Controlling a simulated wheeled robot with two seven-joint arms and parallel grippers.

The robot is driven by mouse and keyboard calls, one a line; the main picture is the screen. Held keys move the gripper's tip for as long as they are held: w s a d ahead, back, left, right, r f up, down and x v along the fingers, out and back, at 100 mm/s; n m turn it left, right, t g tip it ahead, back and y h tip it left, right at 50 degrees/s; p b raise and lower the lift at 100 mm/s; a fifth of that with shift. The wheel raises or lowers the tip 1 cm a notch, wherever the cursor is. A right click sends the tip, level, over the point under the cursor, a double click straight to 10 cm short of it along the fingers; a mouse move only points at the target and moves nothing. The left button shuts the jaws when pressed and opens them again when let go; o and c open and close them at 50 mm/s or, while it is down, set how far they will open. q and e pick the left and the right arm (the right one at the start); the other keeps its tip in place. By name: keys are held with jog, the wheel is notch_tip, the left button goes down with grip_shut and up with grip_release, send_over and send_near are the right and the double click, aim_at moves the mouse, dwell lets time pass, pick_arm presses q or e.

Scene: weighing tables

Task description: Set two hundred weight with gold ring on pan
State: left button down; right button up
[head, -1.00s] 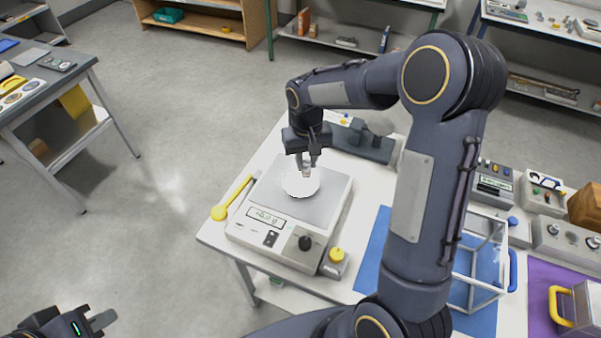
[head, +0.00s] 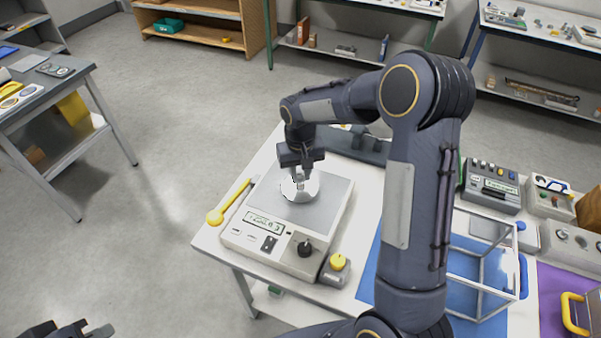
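The balance (head: 266,251) stands on the near left part of the white table, with a grey top and a round white pan (head: 312,193) on it. My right gripper (head: 300,181) points down at the middle of this pan. Its fingers are close together around a small metallic weight (head: 300,186). The weight is at or just above the pan surface; I cannot tell whether it touches. Its gold ring and marking are too small to make out. My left gripper (head: 72,329) is at the bottom left edge, partly cut off, away from the table.
A clear-walled frame box (head: 481,276) stands on a blue mat, right of my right arm. Grey instruments (head: 492,186) line the right side.

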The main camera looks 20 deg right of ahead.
aim_at(300, 175)
jog(key=o, duration=0.4)
jog(key=shift+c, duration=0.2)
jog(key=s+r+p, duration=0.2)
jog(key=r+p, duration=0.1)
jog(key=r, duration=0.5)
jog(key=s+r+p, duration=0.2)
jog(key=r+p, duration=0.2)
jog(key=r, duration=0.4)
jog(key=s+a+r+t+y, duration=0.2)
jog(key=s, duration=0.9)
jog(key=s+a+r+t+y, duration=0.1)
jog(key=s+r+t, duration=0.1)
jog(key=s, duration=1)
jog(key=shift+a+t+y, duration=0.4)
jog(key=shift+t, duration=0.4)
